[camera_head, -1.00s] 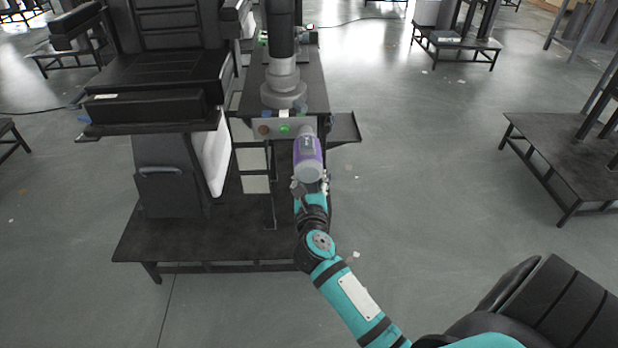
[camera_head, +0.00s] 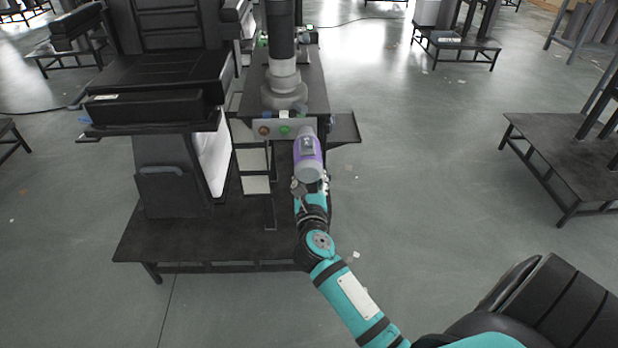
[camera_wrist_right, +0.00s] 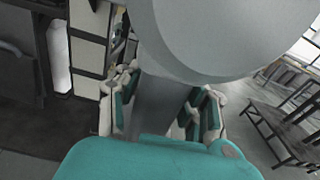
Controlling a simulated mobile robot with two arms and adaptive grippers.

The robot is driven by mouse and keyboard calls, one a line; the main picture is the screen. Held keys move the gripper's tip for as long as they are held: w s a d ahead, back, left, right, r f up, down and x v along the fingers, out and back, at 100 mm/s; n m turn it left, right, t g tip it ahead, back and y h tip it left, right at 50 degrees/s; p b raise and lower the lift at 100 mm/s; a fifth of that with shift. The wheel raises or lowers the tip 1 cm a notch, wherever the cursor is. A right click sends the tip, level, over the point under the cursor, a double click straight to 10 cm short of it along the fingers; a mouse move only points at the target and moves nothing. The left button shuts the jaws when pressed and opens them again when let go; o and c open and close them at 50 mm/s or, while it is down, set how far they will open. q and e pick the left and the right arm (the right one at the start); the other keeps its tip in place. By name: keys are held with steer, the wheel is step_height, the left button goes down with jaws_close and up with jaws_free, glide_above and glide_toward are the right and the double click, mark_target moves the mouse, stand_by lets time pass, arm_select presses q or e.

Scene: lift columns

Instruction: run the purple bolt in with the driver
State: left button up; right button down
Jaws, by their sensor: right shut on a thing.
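The driver (camera_head: 308,158), with a purple and grey body, is held up against or just in front of the light panel (camera_head: 258,131) at the base of the lift column. Its grey round end fills the top of the right wrist view (camera_wrist_right: 235,30). My right gripper (camera_head: 310,188) is below the driver. In the right wrist view its fingers (camera_wrist_right: 160,108) are shut around the grey handle. A brown bolt head (camera_head: 264,130) and a green bolt head (camera_head: 284,129) show on the panel. I see no purple bolt; the driver covers the panel's right end. My left gripper is out of view.
The lift column (camera_head: 284,85) stands on a dark table behind the panel. A black padded seat (camera_head: 160,75) is on its left. A small dark side shelf (camera_head: 343,128) juts out to the right. Open floor lies to the right, up to another dark platform (camera_head: 560,160).

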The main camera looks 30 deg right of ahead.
mark_target(310, 188)
steer(key=shift+w+d+r, duration=0.1)
steer(key=shift+w+r, duration=0.05)
steer(key=shift+r, duration=0.05)
stand_by(1.1)
steer(key=shift+f+v, duration=0.1)
steer(key=shift+v, duration=1.15)
steer(key=shift+f+v, duration=0.15)
steer(key=shift+v, duration=1.1)
steer(key=shift+v, duration=2)
steer(key=shift+f, duration=0.1)
